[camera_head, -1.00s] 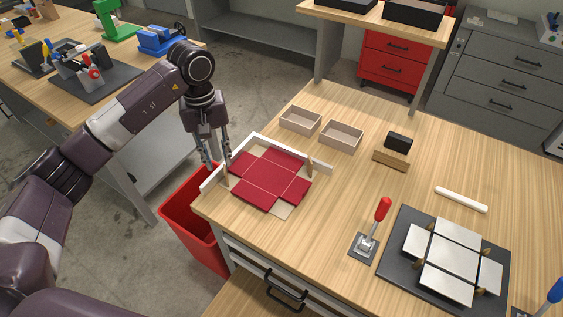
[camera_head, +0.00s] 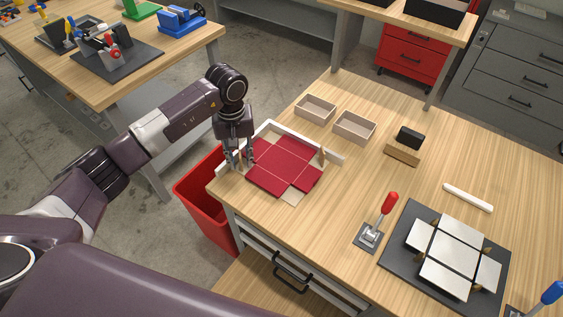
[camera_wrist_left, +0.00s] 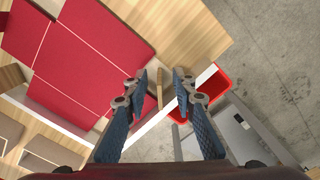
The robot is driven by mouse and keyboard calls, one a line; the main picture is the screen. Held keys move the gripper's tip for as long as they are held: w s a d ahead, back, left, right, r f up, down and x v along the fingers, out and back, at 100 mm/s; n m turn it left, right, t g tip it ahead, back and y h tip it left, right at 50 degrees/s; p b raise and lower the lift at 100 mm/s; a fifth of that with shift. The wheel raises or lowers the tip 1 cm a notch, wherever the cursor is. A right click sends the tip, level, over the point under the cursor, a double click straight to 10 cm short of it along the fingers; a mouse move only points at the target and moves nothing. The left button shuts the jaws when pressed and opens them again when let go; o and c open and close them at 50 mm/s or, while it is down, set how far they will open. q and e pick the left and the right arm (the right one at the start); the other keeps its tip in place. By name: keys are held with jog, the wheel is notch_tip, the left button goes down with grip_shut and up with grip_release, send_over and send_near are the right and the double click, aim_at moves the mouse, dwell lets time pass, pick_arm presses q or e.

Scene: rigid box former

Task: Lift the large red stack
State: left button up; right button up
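The large red stack (camera_head: 287,168) is a flat, cross-like set of dark red panels. It lies on the wooden table inside a low white corner frame (camera_head: 294,135). My left gripper (camera_head: 238,168) points down at the stack's left edge, close to the frame. In the left wrist view the gripper (camera_wrist_left: 159,73) is open and empty, with a gap between its fingertips. The red stack (camera_wrist_left: 90,48) shows to the left of the fingers there. A thin wooden post (camera_wrist_left: 159,90) appears between them. Whether a finger touches the stack cannot be told. My right gripper is not in view.
A red bin (camera_head: 207,205) stands on the floor beside the table's left edge. Two beige trays (camera_head: 356,127) are behind the stack. A red-handled lever (camera_head: 387,205) and a dark fixture with white panels (camera_head: 400,262) are to the right. Bare table lies between.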

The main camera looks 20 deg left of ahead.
pick_arm(q)
grip_shut()
jog(key=shift+r, duration=0.1)
